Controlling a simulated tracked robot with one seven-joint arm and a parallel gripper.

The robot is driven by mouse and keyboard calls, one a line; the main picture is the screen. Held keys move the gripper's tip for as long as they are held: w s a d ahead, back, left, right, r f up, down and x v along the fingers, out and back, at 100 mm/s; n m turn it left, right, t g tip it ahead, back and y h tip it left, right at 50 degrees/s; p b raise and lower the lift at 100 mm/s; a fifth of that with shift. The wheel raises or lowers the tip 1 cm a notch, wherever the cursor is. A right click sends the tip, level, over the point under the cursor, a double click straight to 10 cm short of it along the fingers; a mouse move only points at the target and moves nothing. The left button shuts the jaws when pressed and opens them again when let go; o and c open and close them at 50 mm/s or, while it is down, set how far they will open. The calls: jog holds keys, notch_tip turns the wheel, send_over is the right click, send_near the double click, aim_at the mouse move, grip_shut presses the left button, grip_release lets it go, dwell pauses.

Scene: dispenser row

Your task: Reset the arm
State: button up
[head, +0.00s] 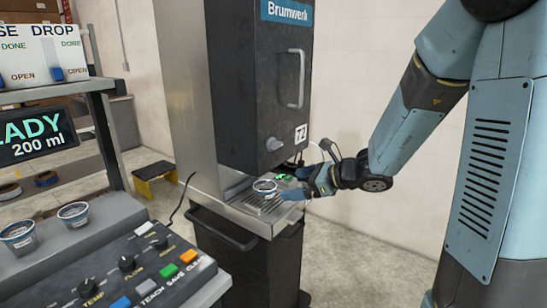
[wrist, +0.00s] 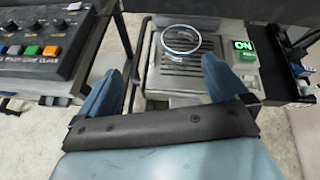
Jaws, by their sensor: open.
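My gripper (head: 296,183) is at the end of my blue arm, low in front of the dispenser tagged "Brumwerk" (head: 255,75). Its two blue fingers are spread apart with nothing between them, as the wrist view also shows (wrist: 160,78). A small cup (head: 265,187) with a blue band stands upright on the dispenser's drip grille (head: 250,204). In the wrist view the cup (wrist: 181,41) is beyond the fingertips, apart from them.
A green lit "ON" switch (wrist: 243,47) sits right of the grille. A control panel (head: 140,268) with knobs and coloured buttons stands at the lower left. Two more cups (head: 73,214) stand on a ledge behind it. A display (head: 38,134) reads 200 ml.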

jog(key=s+d+r+n+g+h, duration=0.1)
jog(key=s+r+n+g+h, duration=0.15)
jog(key=s+n, duration=0.45)
jog(key=s+d+r+n+g+h, duration=0.1)
jog(key=s+r+n+h, duration=0.1)
jog(key=s+r+n, duration=0.4)
jog(key=s+d+r+n+t+h, duration=0.2)
jog(key=s+d+n+h, duration=0.4)
jog(key=s+d+n, duration=0.3)
jog(key=s+d, duration=0.1)
jog(key=d, duration=0.1)
jog(key=shift+s+d+r+n, duration=0.2)
jog(key=shift+s+d+n, duration=0.1)
jog(key=shift+d, duration=0.1)
